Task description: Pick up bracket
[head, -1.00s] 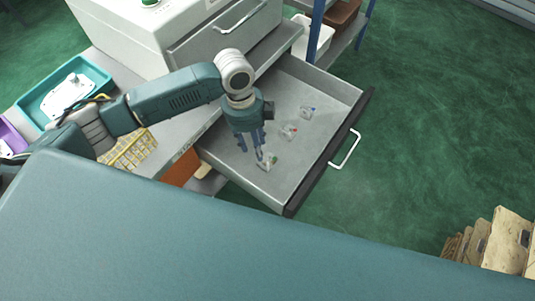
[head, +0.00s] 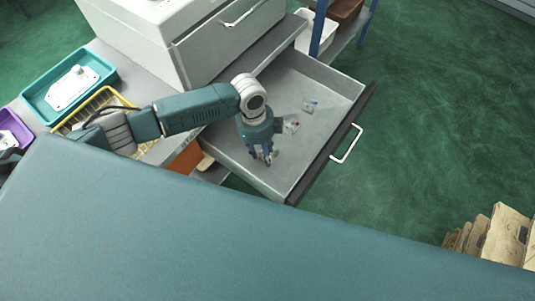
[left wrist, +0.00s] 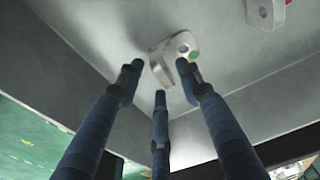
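A small grey metal bracket with a green mark (left wrist: 172,50) lies on the drawer floor in the left wrist view. In the head view it is mostly hidden behind my left gripper (head: 264,159). The gripper points down into the open drawer (head: 238,160), over the near corner. Its three dark blue fingers are spread, with the bracket just past and between the tips in the left wrist view. I cannot tell whether any finger touches it. Two more brackets lie farther back, one with a red mark (head: 292,127) and one with a blue mark (head: 310,106). My right gripper is not in view.
The drawer's side walls and dark front edge with a white handle (head: 347,144) enclose the gripper. A grey cabinet (head: 225,45) stands behind. A teal tray (head: 35,101) with a white part and a yellow wire basket (head: 66,127) are at the left.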

